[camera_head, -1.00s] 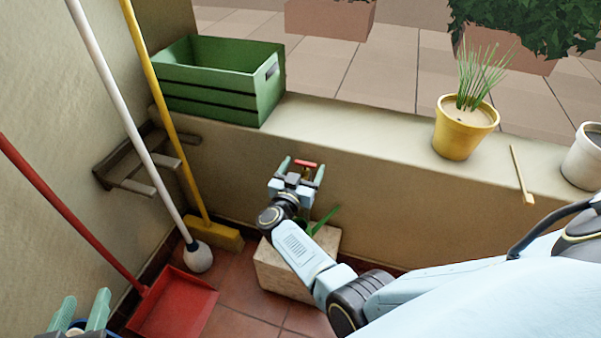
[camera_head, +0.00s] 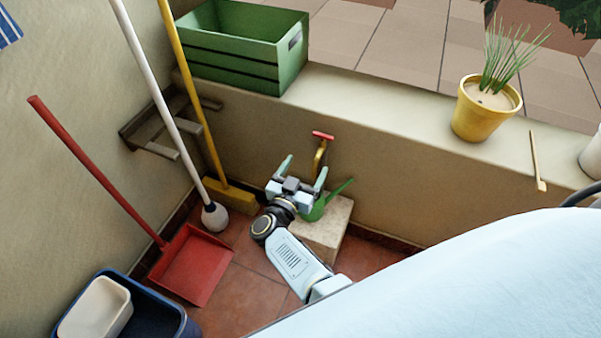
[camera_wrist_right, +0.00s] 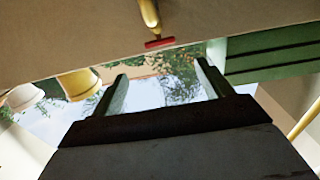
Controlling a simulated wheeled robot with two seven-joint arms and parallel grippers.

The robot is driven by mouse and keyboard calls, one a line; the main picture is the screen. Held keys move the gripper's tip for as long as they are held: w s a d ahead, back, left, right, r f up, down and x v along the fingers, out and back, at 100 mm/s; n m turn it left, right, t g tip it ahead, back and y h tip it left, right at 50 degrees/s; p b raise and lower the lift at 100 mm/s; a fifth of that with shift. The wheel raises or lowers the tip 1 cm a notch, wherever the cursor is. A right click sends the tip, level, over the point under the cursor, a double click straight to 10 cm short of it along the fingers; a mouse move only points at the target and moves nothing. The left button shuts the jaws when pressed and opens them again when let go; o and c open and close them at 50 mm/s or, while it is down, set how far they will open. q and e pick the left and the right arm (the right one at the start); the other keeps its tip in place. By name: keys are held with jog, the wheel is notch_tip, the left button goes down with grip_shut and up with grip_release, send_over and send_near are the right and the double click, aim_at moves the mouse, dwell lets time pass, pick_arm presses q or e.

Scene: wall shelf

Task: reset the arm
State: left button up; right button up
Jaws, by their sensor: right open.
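My right gripper (camera_head: 304,170) is open and empty in the head view. Its two green fingers point up towards the low wall, below a brass tap with a red handle (camera_head: 322,137). The tap also shows in the right wrist view (camera_wrist_right: 160,42), ahead of the open fingers and apart from them. A green watering can (camera_head: 322,203) stands on a pale stone block (camera_head: 328,232) beside the gripper and is partly hidden by it. My left gripper is out of view.
A green crate (camera_head: 243,47) and a yellow plant pot (camera_head: 482,110) stand on the wall ledge (camera_head: 385,104). A white-handled mop, a yellow broom (camera_head: 236,195) and a red dustpan (camera_head: 192,265) are at the left. A dark blue tub (camera_head: 160,318) with a pale bin (camera_head: 97,310) stands lower left.

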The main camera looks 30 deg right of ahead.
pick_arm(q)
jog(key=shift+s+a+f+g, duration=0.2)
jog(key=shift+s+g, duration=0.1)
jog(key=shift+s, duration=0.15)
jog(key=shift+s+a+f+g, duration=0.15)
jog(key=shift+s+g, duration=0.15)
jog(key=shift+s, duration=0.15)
